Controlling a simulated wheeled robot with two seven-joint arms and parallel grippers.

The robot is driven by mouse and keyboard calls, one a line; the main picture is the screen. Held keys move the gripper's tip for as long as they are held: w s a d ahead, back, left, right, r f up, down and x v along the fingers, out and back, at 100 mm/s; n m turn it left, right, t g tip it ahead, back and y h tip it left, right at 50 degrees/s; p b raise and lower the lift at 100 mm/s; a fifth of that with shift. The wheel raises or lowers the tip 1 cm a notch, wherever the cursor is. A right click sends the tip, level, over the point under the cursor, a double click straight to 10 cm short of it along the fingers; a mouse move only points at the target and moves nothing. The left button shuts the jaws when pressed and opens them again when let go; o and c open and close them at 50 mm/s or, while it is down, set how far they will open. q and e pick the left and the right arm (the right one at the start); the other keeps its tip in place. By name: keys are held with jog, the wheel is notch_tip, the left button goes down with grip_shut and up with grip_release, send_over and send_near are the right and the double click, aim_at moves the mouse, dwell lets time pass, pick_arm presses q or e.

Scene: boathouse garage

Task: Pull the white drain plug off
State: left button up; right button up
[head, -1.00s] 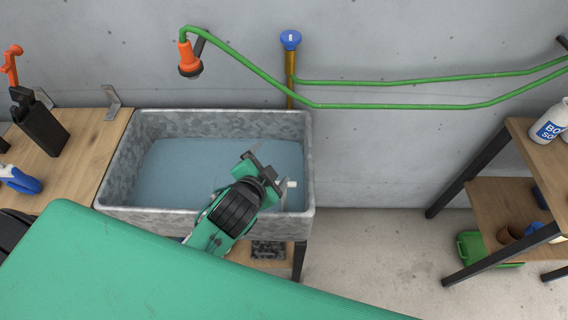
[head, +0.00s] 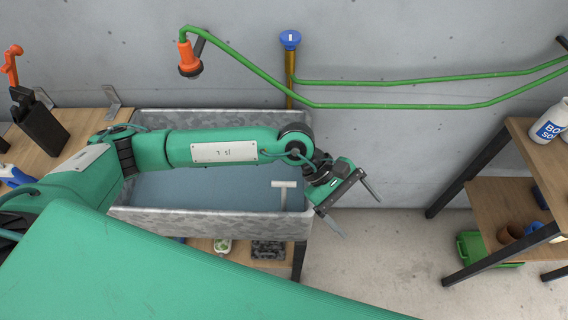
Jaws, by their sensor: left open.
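The white drain plug (head: 284,185) shows as a white T-shaped handle standing in the right part of the grey stone sink (head: 205,218). Bluish water covers the sink floor around it, and the plug's lower end is hard to make out. My left arm stretches across the sink from the left. My left gripper (head: 359,212) is open and empty, beyond the sink's right rim, to the right of the plug and apart from it. My arm hides much of the sink's back and left parts. My right gripper is not in view.
An orange sprayer (head: 190,60) hangs on the wall from a green hose (head: 390,106). A blue valve knob (head: 290,39) tops a brass pipe behind the sink. A wooden shelf (head: 545,150) with a white bottle (head: 549,122) stands at right. The floor between is clear.

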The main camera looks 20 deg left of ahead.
pick_arm(q)
jog(key=w+a+f+m+t+y, duration=0.25)
jog(key=w+a+f+y, duration=0.3)
jog(key=a, duration=0.45)
jog(key=m+y, duration=0.2)
jog(key=y, duration=0.3)
send_over(284, 191)
jog(key=shift+w+a+f+t, duration=0.15)
jog(key=shift+w+t, duration=0.1)
jog(key=shift+w, duration=0.1)
notch_tip(284, 191, down, 12)
jog(key=p, duration=0.4)
jog(key=shift+f, duration=0.85)
jog(key=shift+c, duration=0.2)
jog(key=c, duration=0.7)
jog(key=o, duration=0.3)
jog(key=shift+r, duration=0.1)
jog(key=c, duration=0.5)
